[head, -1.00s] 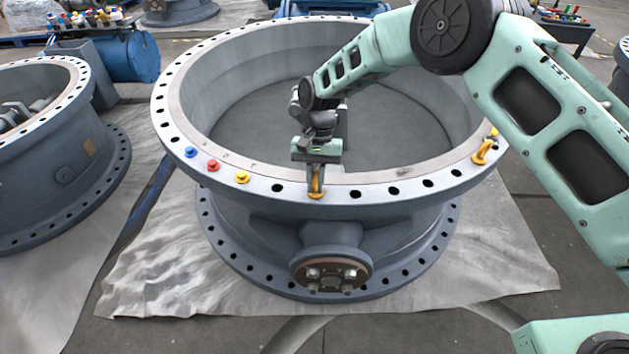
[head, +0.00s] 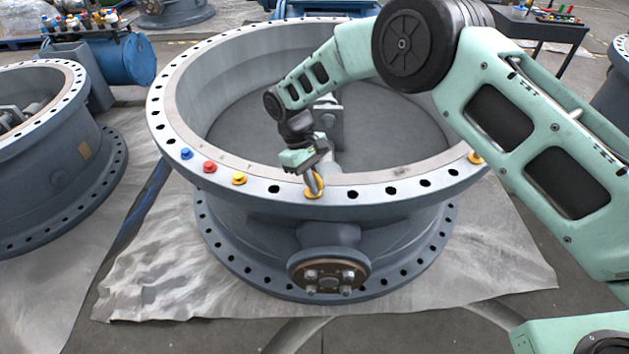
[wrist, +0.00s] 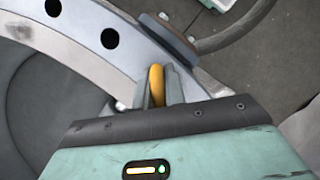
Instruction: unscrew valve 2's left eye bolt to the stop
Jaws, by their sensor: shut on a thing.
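The large grey valve (head: 168,135) stands in the middle of the head view, its bolt-holed top flange facing up. A yellow eye bolt (head: 313,193) sits at the front of that flange. My gripper (head: 312,180) is over it, tilted, with its fingers shut on the bolt's ring. In the wrist view the yellow ring (wrist: 156,84) shows upright between the two fingers (wrist: 158,90). The ring's lower part and the bolt's thread are hidden. A second yellow eye bolt (head: 476,158) sits on the flange at the right, partly behind my arm.
Blue (head: 187,154), red (head: 209,167) and yellow (head: 239,179) plugs sit in the flange left of my gripper. Another valve (head: 50,165) stands at the left. A dark table (head: 540,28) with small coloured parts is at the back right. Open flange holes lie right of the bolt.

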